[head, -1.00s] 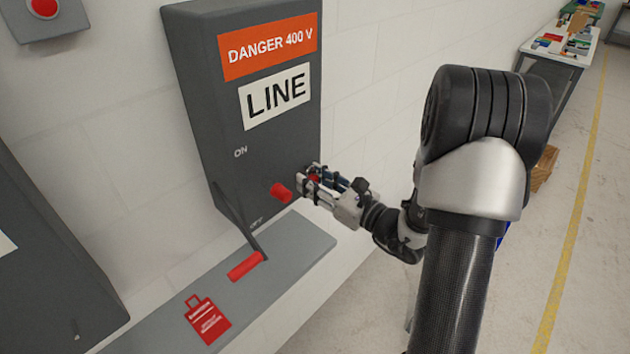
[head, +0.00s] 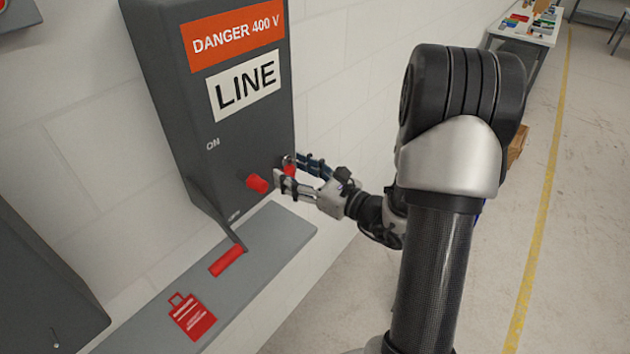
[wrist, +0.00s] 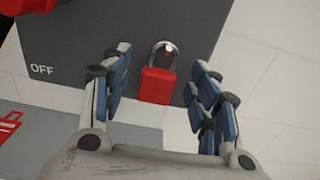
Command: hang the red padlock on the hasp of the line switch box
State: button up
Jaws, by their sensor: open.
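The red padlock (wrist: 156,85) hangs upright at the lower right of the dark grey line switch box (head: 180,120), its shackle (wrist: 165,48) up against the box. A small light and red piece shows inside the shackle loop, apparently the hasp (wrist: 168,47); whether the shackle is closed cannot be told. In the head view my gripper (head: 281,169) is at the box's lower right.
The red lever handle (head: 226,260) is low, near the OFF label (wrist: 41,70). A red tag (head: 192,317) lies on the grey shelf (head: 270,235) below. Open floor lies to the right.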

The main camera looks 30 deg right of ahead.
jog(key=v, duration=1.1)
jog(key=s+a+r+n+g+y, duration=0.1)
jog(key=s+a+n+g+y, duration=0.15)
jog(key=a+n+g, duration=0.6)
jog(key=s+a+n+g+y, duration=0.2)
jog(key=s+a+n+g, duration=0.25)
jog(key=a+n, duration=0.7)
jog(key=s+a+n+g+h, duration=0.3)
jog(key=s+n+h, duration=0.2)
jog(key=s, duration=0.2)
jog(key=s+d+r+n+t+h+b, duration=0.1)
jog(key=d+r+n+t+h, duration=0.2)
jog(key=n, duration=0.4)
jog(key=d+r+h, duration=0.1)
jog(key=d+h, duration=0.1)
jog(key=shift+s+t+h, duration=0.35)
jog(key=shift+t, duration=0.05)
